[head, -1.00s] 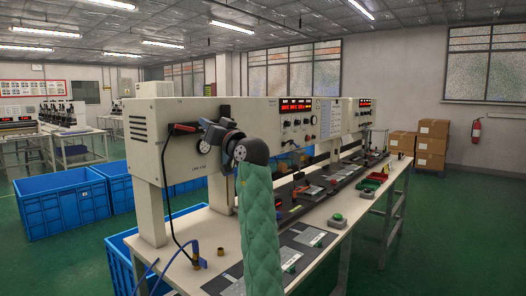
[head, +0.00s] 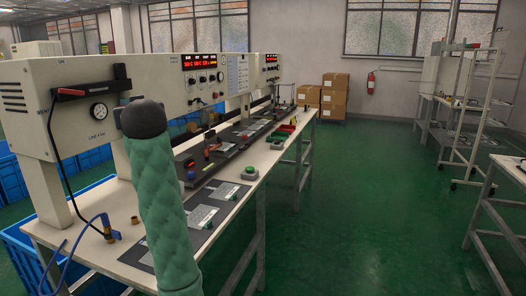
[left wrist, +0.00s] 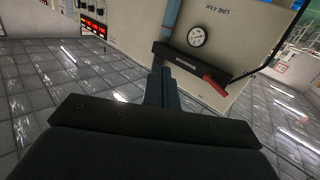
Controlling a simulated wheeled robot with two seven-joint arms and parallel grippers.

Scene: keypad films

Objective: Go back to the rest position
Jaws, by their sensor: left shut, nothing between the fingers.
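My left gripper (left wrist: 161,76) shows in the left wrist view with its two dark fingers together and nothing between them. Past its tips is the cream panel of the press machine, with a round gauge (left wrist: 197,37) and a black lever with a red handle (left wrist: 215,84). In the head view my left arm, in a green padded sleeve, rises in front of the bench and its dark joint hides the gripper. Dark mats (head: 213,205) with silvery film-like sheets lie on the white bench (head: 101,231). My right gripper is in neither view.
The machine housing (head: 25,100) stands over the bench's back edge. A green button box (head: 249,173) and a brass fitting with blue hose (head: 109,233) are on the bench. Blue crates (head: 14,185) stand at left. Green floor (head: 370,200) is open at right.

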